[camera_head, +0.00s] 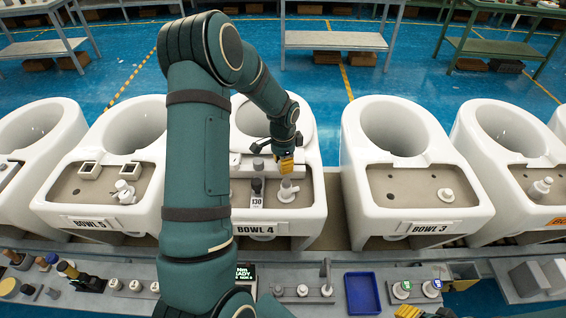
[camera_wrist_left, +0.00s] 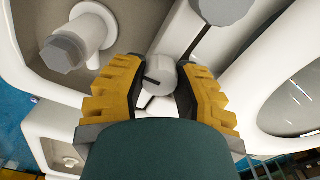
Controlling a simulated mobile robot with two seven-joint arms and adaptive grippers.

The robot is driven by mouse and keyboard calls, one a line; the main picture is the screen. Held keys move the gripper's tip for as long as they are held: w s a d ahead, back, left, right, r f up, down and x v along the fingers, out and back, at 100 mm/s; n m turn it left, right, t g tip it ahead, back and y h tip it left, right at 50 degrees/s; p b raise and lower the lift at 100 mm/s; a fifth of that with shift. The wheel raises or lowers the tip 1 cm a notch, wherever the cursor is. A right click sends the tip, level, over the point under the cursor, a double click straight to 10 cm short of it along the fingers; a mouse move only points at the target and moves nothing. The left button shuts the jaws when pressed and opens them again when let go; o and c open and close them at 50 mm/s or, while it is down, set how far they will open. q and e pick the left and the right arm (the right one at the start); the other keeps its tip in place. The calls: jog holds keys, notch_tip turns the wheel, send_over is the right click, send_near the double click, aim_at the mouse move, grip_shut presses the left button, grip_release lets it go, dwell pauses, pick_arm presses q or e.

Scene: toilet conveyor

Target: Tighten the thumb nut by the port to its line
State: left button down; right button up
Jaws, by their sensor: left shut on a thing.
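My left gripper (camera_head: 285,163) is over the back deck of the toilet labelled Bowl 4 (camera_head: 316,196). In the left wrist view its yellow fingers (camera_wrist_left: 162,85) are shut on a small pale round thumb nut (camera_wrist_left: 160,76). A dark line shows on the nut and another dark mark on the white part below it; the two look offset, but I cannot tell by how much. A white port fitting with a grey faceted cap (camera_wrist_left: 65,52) stands beside the fingers, apart from them. In the head view the gripper hides the nut. A yellow and dark tip at the bottom edge may be my right gripper (camera_head: 410,312).
A grey knob and a small stand marked 130 (camera_head: 257,190) are on the same deck. Bowl 3 (camera_head: 436,205) and Bowl 5 (camera_head: 88,205) stand either side. A blue tray (camera_head: 362,294) and several small parts lie on the front bench.

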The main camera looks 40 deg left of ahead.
pick_arm(q)
jog(key=c, duration=0.6)
grip_release()
notch_tip(320, 180, up, 12)
dwell(0.6)
